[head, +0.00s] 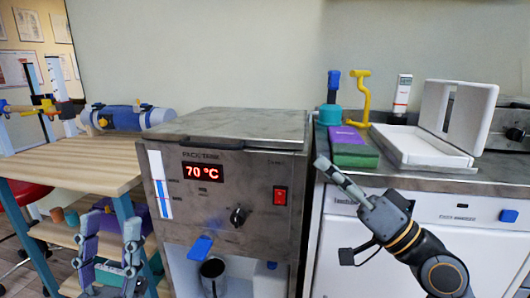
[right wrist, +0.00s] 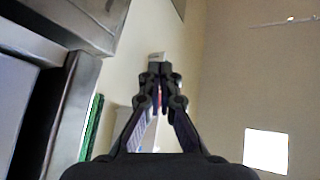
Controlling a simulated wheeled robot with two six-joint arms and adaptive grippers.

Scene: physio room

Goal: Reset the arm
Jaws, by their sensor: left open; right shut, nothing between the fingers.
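My right arm comes in from the lower right in the head view. Its gripper (head: 324,165) is shut and empty, raised in front of the counter edge, with fingertips near the right edge of the pack tank. In the right wrist view the gripper's fingers (right wrist: 159,62) point away and meet at the tips with nothing between them. My left gripper (head: 110,218) is low at the left in the head view. Its two fingers point up, apart and empty, in front of the wooden table's lower shelf. The rest of the left arm is out of view.
The steel pack tank (head: 262,153) reads 70 °C; a metal cup (head: 213,274) is at its base. The counter bears green and purple blocks (head: 350,150), a yellow hook-shaped thing (head: 361,92) and an open white box (head: 428,153). The wooden table (head: 75,165) holds a blue roll (head: 125,118).

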